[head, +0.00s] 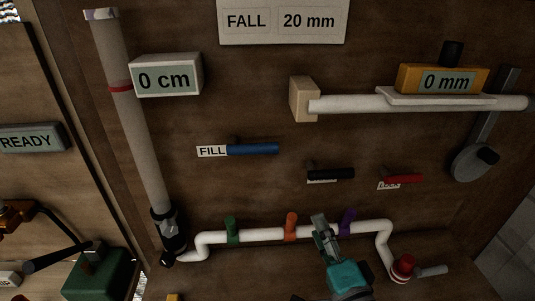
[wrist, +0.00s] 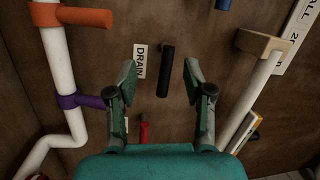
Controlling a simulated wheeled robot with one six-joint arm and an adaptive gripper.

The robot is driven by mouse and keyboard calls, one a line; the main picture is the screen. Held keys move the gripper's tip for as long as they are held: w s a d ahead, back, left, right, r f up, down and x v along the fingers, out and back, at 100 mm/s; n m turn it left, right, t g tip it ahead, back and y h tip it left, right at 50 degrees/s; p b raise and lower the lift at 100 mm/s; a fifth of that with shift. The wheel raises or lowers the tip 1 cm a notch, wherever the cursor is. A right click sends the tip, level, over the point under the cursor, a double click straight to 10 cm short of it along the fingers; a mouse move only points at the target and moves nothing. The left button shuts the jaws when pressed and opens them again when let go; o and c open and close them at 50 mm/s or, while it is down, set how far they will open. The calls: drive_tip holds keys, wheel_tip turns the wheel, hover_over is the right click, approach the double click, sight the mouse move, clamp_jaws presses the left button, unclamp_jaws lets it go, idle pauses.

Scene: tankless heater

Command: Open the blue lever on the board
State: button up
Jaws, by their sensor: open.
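The blue lever (head: 253,149) lies level on the wooden board, to the right of a white label reading FILL (head: 212,152). Only a small end of the blue lever (wrist: 223,4) shows at the top edge of the wrist view. My gripper (head: 321,222) is below and to the right of the blue lever in the head view, in front of the white pipe. In the wrist view my gripper (wrist: 160,74) is open and empty. A black lever (wrist: 166,71) beside a DRAIN label shows between its fingers; I cannot tell the depth gap.
The black lever (head: 331,174) and a red lever (head: 402,180) are right of the blue one. The lower pipe (head: 262,235) carries green (head: 232,229), orange (head: 291,225) and purple (head: 348,221) levers. A wooden block (head: 303,99) holds a horizontal pipe above.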

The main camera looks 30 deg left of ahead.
sight(267, 153)
drive_tip(key=a+r+n+g+y, duration=0.1)
drive_tip(key=a+r+g+y, duration=0.2)
drive_tip(key=a+r, duration=0.55)
drive_tip(key=x, duration=0.3)
drive_tip(key=r+x, duration=0.1)
drive_tip(key=x, duration=0.5)
drive_tip(key=shift+w+r, duration=0.2)
drive_tip(key=shift+r, duration=0.2)
clamp_jaws()
